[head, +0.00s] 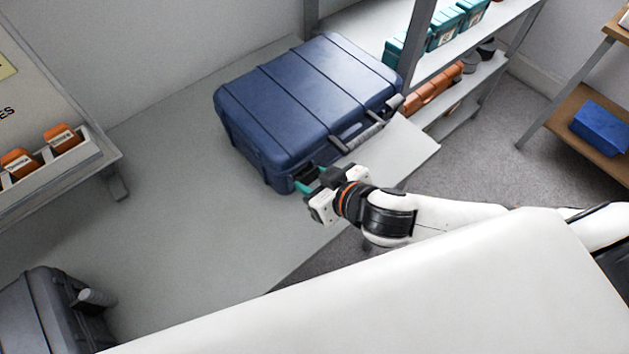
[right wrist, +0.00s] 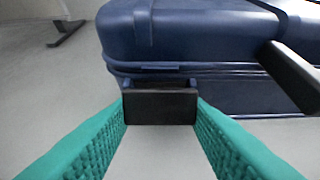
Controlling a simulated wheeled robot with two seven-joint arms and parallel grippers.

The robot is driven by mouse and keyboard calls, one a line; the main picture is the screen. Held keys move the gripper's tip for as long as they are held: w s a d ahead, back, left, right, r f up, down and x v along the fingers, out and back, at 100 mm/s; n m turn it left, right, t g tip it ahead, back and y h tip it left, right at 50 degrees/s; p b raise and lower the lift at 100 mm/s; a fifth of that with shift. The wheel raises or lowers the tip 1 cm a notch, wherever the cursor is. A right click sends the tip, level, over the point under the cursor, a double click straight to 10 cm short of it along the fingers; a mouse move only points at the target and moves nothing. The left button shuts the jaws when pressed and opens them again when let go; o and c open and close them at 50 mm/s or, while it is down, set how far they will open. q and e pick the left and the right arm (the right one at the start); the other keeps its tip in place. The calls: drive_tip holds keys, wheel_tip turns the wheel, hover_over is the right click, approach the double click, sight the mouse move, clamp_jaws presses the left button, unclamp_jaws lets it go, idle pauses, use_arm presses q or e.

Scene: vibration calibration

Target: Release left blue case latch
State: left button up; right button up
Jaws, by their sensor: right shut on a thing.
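The blue case (head: 300,98) lies closed on the grey table, its front side toward me. In the right wrist view the case (right wrist: 190,35) fills the top of the picture, with its lid seam running across. The left latch (right wrist: 160,106) is a dark plate at the seam, between the green fingers of my right gripper (right wrist: 160,125). In the head view my right gripper (head: 314,182) is at the case's front left corner, shut on this latch. The latch is largely hidden by the gripper there. My left gripper is not in view.
The case's handle (head: 362,136) sticks out right of the gripper. A dark grey case (head: 45,305) stands at the lower left. A rack with orange items (head: 62,138) is at the left. Shelves hold teal boxes (head: 447,27) and an orange case (head: 432,92). The table's middle (head: 170,190) is clear.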

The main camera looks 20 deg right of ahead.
idle(0.4)
drive_tip(key=o, duration=1)
drive_tip(key=shift+s+d+r, duration=0.15)
drive_tip(key=shift+s+r, duration=0.05)
drive_tip(key=shift+s, duration=0.1)
drive_tip(key=v, duration=0.3)
drive_tip(key=shift+w+r+p, duration=0.1)
drive_tip(key=shift+p, duration=0.25)
drive_tip(key=p, duration=0.8)
approach(313, 179)
drive_tip(key=shift+v, duration=1.4)
